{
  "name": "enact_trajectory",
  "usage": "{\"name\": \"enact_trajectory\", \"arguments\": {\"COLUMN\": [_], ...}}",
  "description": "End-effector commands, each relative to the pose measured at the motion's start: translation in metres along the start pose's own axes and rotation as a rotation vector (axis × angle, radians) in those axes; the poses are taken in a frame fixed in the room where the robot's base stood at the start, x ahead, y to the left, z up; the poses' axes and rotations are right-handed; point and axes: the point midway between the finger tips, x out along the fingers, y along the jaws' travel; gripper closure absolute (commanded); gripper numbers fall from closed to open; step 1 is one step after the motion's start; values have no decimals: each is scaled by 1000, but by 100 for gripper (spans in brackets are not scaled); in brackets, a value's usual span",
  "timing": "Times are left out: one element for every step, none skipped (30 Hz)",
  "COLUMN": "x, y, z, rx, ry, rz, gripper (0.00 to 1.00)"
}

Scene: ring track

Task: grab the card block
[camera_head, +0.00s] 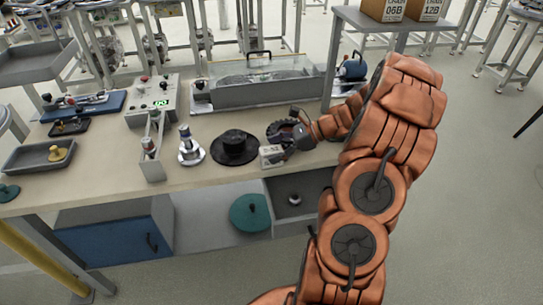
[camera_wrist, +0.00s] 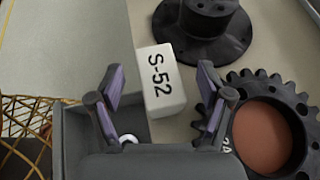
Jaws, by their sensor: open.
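The card block is a small white block marked S-52 (camera_wrist: 160,80), lying on the bench top. In the head view the block (camera_head: 271,154) is near the bench's front edge, partly covered by my gripper (camera_head: 287,148). In the wrist view my gripper (camera_wrist: 158,88) is open, with one finger to the left and one to the right of the block. Gaps show between the block and both fingers, and nothing is held. I cannot tell how far the fingertips are above the bench.
A black flanged hub (camera_wrist: 205,28) stands just beyond the block, and a dark gear (camera_wrist: 285,120) lies close to the right finger. An open drawer (camera_head: 314,187) juts out below the bench edge. A clear-lidded case (camera_head: 262,90) stands behind.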

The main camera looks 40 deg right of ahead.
Motion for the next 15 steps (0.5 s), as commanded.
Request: {"name": "enact_trajectory", "arguments": {"x": [0, 0, 0, 0, 0, 0, 0, 0, 0, 0, 0, 0, 0, 0, 0], "y": [0, 0, 0, 0, 0, 0, 0, 0, 0, 0, 0, 0, 0, 0, 0], "z": [0, 0, 0, 0, 0, 0, 0, 0, 0, 0, 0, 0, 0, 0, 0], "rx": [0, 0, 0, 0, 0, 0, 0, 0, 0, 0, 0, 0, 0, 0, 0], "ry": [0, 0, 0, 0, 0, 0, 0, 0, 0, 0, 0, 0, 0, 0, 0], "rz": [0, 0, 0, 0, 0, 0, 0, 0, 0, 0, 0, 0, 0, 0, 0], "gripper": [25, 28, 32, 35, 38, 42, 45, 49, 53, 56, 59, 63, 66, 69, 74]}}
